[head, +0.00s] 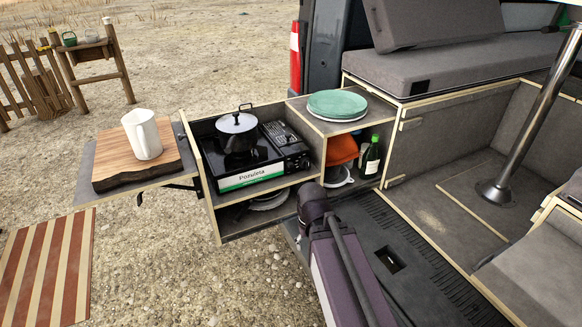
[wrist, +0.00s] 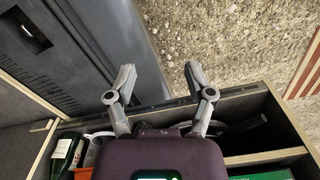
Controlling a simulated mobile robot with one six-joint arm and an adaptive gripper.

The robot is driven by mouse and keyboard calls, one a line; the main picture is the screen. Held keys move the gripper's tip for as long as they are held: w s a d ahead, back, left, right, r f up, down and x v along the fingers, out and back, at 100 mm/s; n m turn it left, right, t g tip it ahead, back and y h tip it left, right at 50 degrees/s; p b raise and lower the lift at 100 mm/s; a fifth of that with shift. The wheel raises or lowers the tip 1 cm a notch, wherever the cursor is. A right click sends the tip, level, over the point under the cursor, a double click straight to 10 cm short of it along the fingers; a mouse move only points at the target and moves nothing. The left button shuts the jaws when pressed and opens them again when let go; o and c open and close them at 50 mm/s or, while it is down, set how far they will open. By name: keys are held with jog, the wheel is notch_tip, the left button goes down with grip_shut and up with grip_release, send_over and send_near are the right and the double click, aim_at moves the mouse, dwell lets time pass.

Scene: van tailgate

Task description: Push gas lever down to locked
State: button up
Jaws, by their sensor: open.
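A black portable gas stove (head: 235,178) with a green and white "Pozuleta" label sits in the pull-out kitchen box, a lidded pot (head: 237,131) on it. Its control panel (head: 296,158) is at the right end; the gas lever is too small to make out there. In the wrist view only a green strip of the stove front (wrist: 265,174) shows at the lower right. My gripper (wrist: 160,72) is open with nothing between its fingers, over the box's front edge and the gravel. In the head view my arm hides the fingers, to the right of the stove.
The pull-out box (head: 212,212) has a lower shelf with a pan. Green plates (head: 337,103) lie on the right top, above an orange bowl (head: 342,149) and a green bottle (head: 370,158). A white mug (head: 142,134) stands on a wooden board (head: 110,168) at left. Gravel in front is free.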

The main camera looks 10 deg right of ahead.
jog(key=shift+w+r+m, duration=0.25)
jog(key=shift+w+m, duration=0.05)
grip_shut()
notch_tip(320, 180, up, 18)
jog(key=f+m+y+p, duration=0.1)
jog(key=m+p, duration=1.7)
jog(key=m, duration=0.7)
send_over(292, 164)
jog(key=shift+s+d+r+t, duration=0.2)
jog(key=shift+s+d+t, duration=0.1)
jog(key=shift+t, duration=0.1)
jog(key=shift+f, duration=0.1)
jog(key=shift+w+a+f+b, duration=0.15)
jog(key=shift+f+b, duration=1.55)
jog(key=shift+b, duration=0.1)
jog(key=shift+w+a+f+b, duration=0.1)
jog(key=shift+a+f+b, duration=0.05)
jog(key=shift+f+b, duration=1.6)
